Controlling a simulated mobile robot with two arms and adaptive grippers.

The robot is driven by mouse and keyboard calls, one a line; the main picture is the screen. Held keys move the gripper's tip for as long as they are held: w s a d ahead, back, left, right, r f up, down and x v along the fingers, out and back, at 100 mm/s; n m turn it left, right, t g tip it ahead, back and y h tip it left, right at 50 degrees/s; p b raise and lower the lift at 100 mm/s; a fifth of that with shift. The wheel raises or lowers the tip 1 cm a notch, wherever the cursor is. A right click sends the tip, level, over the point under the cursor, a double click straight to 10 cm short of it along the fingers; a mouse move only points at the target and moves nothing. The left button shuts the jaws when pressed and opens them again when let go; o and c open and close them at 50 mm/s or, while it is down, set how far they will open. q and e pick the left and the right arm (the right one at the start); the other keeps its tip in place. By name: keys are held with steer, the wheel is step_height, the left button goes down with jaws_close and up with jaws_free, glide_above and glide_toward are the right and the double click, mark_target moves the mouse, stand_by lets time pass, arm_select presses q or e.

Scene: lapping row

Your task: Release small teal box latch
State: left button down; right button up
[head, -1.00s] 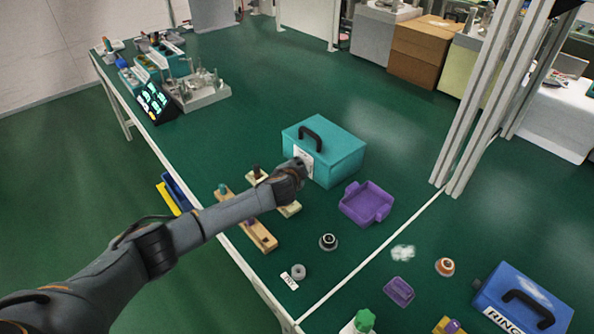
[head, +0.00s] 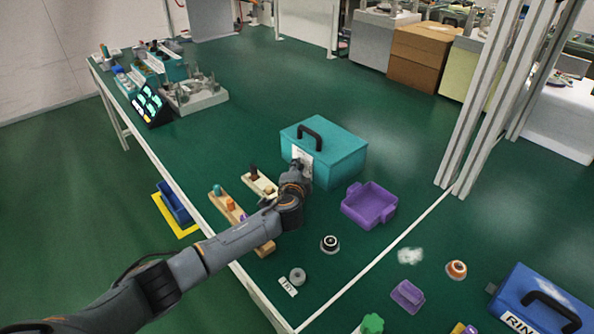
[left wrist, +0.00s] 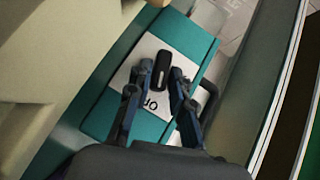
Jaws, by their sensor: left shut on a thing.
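The small teal box (head: 335,158) stands on the green table with its lid down and a black handle (head: 310,137) on top. A white label (head: 297,155) is on its left-facing side. In the left wrist view the teal box (left wrist: 195,35) shows close up, with a dark latch (left wrist: 162,68) over the white label. My left gripper (left wrist: 163,82) has its two fingers on either side of the latch and is shut on it. In the head view my left gripper (head: 301,168) is at the label side, partly hiding it. My right gripper is not in view.
A purple tray (head: 369,205) lies right of the box. Wooden strips with pegs (head: 232,208) lie to its left. A black ring part (head: 330,244) and a grey ring (head: 298,275) lie in front. A blue box (head: 530,305) stands at lower right. Table behind the teal box is clear.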

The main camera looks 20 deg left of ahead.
arm_select(q)
steer(key=c, duration=1.3)
jaws_free()
steer(key=v, duration=1.2)
